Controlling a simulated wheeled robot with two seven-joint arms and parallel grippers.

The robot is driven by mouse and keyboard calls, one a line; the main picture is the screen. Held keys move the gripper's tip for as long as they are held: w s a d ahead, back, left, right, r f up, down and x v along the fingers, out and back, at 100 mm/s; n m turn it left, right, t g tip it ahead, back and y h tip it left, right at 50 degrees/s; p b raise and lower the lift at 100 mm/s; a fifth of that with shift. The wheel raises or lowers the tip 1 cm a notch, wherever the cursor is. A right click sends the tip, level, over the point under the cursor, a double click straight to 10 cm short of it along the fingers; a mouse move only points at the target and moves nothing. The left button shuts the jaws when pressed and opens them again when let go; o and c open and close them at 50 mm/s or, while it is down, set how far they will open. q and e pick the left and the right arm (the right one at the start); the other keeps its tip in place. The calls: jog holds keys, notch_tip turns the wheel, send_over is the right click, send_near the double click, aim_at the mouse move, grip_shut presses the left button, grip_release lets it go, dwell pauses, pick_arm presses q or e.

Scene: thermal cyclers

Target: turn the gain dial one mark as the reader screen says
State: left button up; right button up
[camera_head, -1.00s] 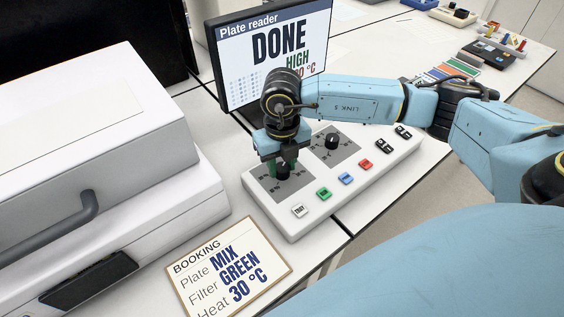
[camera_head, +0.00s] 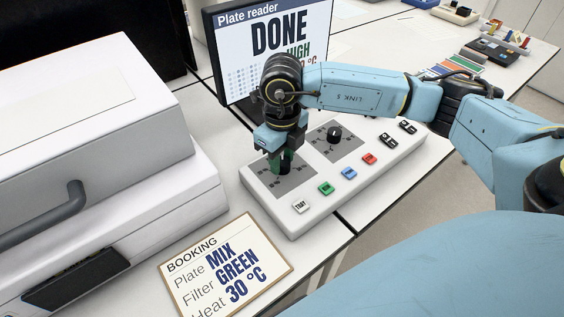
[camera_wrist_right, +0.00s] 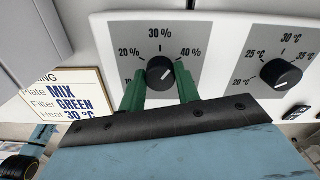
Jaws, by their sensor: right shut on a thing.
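My right gripper (camera_head: 283,166) points down at the left dial of the reader's control panel. In the right wrist view its green fingers (camera_wrist_right: 160,84) are shut on the black gain dial (camera_wrist_right: 160,72), one on each side. The dial's white pointer line slants up and right, towards the 40% mark; 20% and 30% also show. The reader screen (camera_head: 270,40) reads "DONE" with "HIGH" in green below; the temperature line is partly hidden by my arm. My left gripper is not in view.
A second dial (camera_head: 334,134), marked in °C, is right of the gain dial. Coloured buttons, including a green one (camera_head: 326,188), line the panel's front. A booking card (camera_head: 225,268) reads MIX, GREEN, 30 °C. A large white machine (camera_head: 90,170) stands left.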

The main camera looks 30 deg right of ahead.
aim_at(282, 161)
jog(key=n+b, duration=0.2)
jog(key=n, duration=0.1)
jog(key=shift+f+n+b, duration=0.15)
jog(key=shift+n+b, duration=0.15)
jog(key=shift+b, duration=0.05)
jog(key=shift+n+b, duration=1.15)
jog(key=shift+n, duration=0.45)
jog(key=shift+r, duration=0.2)
jog(key=o, duration=1)
jog(key=shift+r+p, duration=0.4)
jog(key=shift+r, duration=6.3)
